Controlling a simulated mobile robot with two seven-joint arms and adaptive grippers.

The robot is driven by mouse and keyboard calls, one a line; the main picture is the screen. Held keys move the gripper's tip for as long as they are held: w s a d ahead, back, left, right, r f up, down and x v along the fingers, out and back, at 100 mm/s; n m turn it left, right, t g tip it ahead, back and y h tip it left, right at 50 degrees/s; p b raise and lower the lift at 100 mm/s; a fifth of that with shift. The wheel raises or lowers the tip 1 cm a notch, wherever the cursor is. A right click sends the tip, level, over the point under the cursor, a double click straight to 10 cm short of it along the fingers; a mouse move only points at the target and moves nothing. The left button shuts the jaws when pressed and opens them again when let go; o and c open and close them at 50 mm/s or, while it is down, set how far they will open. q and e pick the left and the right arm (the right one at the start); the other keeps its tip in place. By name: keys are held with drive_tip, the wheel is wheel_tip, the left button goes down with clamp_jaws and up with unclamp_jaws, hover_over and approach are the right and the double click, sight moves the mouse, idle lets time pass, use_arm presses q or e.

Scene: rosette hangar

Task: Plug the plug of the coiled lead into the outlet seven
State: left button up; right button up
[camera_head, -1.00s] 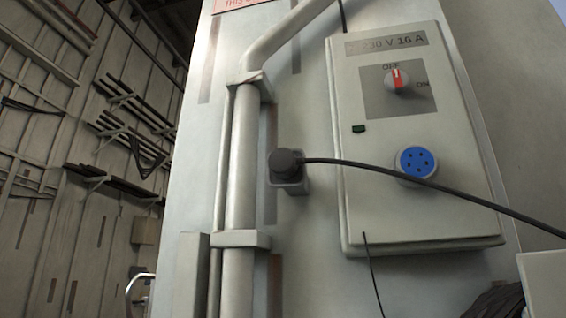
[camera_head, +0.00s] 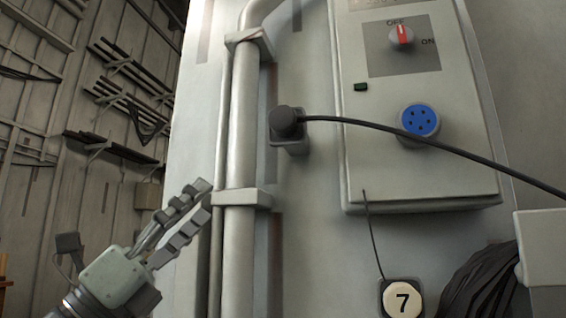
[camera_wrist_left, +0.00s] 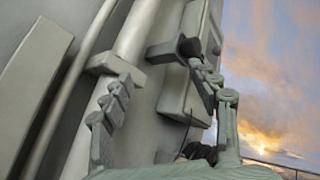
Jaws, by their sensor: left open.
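A black plug (camera_head: 285,121) sits in a grey holder (camera_head: 291,146) on the wall, with its black lead (camera_head: 400,131) running right across the front of the box. A round cover marked 7 (camera_head: 402,301) is at the bottom of the head view, under a thin cord. A blue five-hole socket (camera_head: 419,121) is on the box front. My left gripper (camera_head: 187,217) is open and empty, left of the vertical pipe and below the plug. In the left wrist view its fingers (camera_wrist_left: 163,98) are apart, and the dark plug (camera_wrist_left: 189,47) shows beyond the right finger. My right gripper is not in view.
A vertical pipe (camera_head: 240,140) with clamps stands between my left gripper and the plug. The grey switch box (camera_head: 385,180) has a red-marked rotary switch (camera_head: 401,36). A dark cable bundle (camera_head: 480,285) hangs at lower right beside a pale box (camera_head: 541,240).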

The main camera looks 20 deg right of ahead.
use_arm(q)
drive_tip(key=s+d+r+m+g+y, duration=0.2)
drive_tip(key=s+d+m+g+y, duration=0.2)
drive_tip(key=s+d+m, duration=0.4)
drive_tip(key=s+d+r+m+g+y, duration=0.3)
drive_tip(key=s+d+m+g, duration=0.15)
drive_tip(key=m, duration=0.55)
drive_tip(key=w+a+r+t+y, duration=0.1)
drive_tip(key=a+r+t+y, duration=0.5)
drive_tip(key=t, duration=0.7)
wheel_tip(320, 180, up, 3)
drive_tip(key=shift+w+r+y, duration=0.2)
drive_tip(key=shift+w+y, duration=0.15)
drive_tip(key=shift+y, duration=0.85)
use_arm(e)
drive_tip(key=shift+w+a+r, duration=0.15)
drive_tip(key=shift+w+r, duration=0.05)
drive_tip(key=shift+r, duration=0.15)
use_arm(q)
drive_tip(key=shift+d, duration=0.1)
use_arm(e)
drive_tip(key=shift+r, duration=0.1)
